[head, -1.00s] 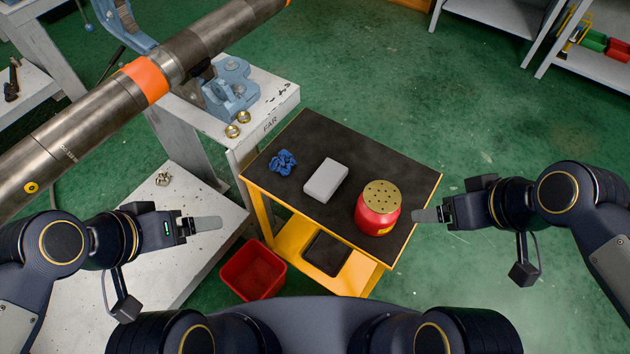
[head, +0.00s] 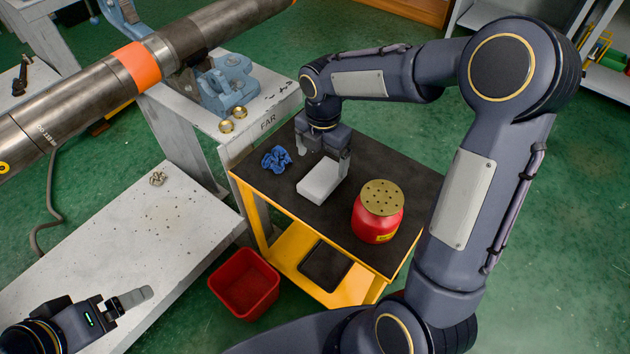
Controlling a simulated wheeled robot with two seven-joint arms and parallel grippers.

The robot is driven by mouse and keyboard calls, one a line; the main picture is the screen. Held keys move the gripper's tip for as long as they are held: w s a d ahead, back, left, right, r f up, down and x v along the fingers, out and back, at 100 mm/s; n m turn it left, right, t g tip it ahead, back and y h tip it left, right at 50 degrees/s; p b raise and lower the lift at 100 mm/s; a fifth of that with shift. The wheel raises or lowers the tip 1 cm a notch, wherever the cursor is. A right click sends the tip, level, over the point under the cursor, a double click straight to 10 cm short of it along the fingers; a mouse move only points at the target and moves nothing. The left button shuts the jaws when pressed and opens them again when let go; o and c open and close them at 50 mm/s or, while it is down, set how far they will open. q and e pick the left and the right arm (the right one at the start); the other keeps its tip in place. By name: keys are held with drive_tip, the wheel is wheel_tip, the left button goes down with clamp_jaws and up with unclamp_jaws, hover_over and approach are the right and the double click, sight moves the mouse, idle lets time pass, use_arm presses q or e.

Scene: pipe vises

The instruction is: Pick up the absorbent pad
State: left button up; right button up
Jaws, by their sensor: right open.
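The absorbent pad, a light grey-white block (head: 318,183), lies on the black top of the yellow cart (head: 385,259) in the head view. My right gripper (head: 324,160) points down over the pad's far end, fingers apart. One finger is near the pad's far left side, the other at its right end; I cannot tell whether they touch it. The pad rests on the cart top. My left gripper (head: 134,298) is at the lower left, away from the cart; its fingers overlap in view, so its opening does not show.
A red can with a perforated brass lid (head: 382,198) stands right of the pad. A crumpled blue cloth (head: 276,159) lies to its left. A red bin (head: 245,284) is on the floor. A pipe (head: 70,108) passes over the grey bench (head: 140,235) at the left.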

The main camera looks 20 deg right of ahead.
sight(323, 176)
wheel_tip(323, 176, down, 7)
drive_tip(key=shift+s+d+r+b, duration=0.1)
drive_tip(key=shift+b, duration=0.5)
drive_tip(key=c, duration=1.1)
drive_tip(key=shift+o, duration=0.2)
drive_tip(key=shift+r, duration=0.15)
